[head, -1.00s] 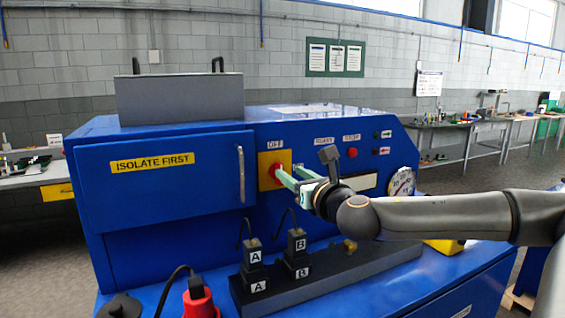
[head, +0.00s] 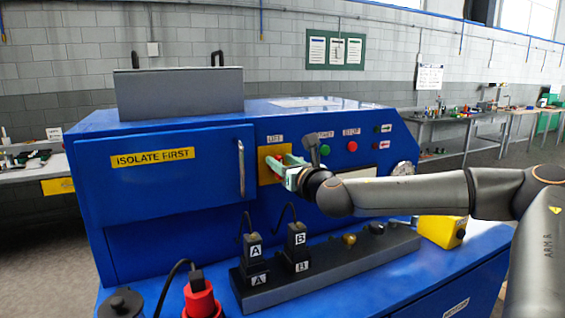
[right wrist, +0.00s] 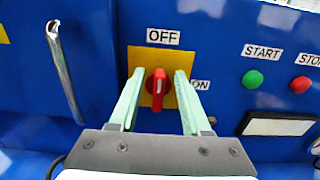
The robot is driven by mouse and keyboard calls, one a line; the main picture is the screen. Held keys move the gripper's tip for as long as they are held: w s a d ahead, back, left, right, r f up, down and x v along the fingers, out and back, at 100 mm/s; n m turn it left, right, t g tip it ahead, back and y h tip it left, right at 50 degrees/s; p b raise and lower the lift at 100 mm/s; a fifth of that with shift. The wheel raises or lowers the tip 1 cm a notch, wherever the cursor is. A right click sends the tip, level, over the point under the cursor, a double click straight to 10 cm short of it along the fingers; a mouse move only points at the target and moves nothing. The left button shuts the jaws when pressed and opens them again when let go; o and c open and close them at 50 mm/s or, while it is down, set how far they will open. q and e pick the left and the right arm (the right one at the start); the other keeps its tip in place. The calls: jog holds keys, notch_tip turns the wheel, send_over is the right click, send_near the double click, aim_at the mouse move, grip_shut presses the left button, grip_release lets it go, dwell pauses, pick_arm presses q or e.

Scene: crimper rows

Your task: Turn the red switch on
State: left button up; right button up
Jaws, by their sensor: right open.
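The red switch (right wrist: 157,88) is a rotary knob on a yellow plate (right wrist: 149,60) on the blue machine front. Its white mark stands nearly upright, towards the OFF label (right wrist: 163,37) above; the ON label (right wrist: 200,85) is at the right. My right gripper (right wrist: 158,74) is open, with one pale green finger on each side of the knob and a gap on both sides in the right wrist view. In the head view my right gripper (head: 277,164) is at the yellow plate and partly hides the knob. My left gripper is out of view.
A green START button (right wrist: 253,79) and red STOP button (right wrist: 300,84) sit right of the switch. A metal door handle (right wrist: 64,72) is at its left. Below, a black rail (head: 330,268) carries plugs A and B. A red plug (head: 200,298) stands in front.

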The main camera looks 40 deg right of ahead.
jog(key=shift+w, duration=0.1)
grip_shut()
dwell(0.4)
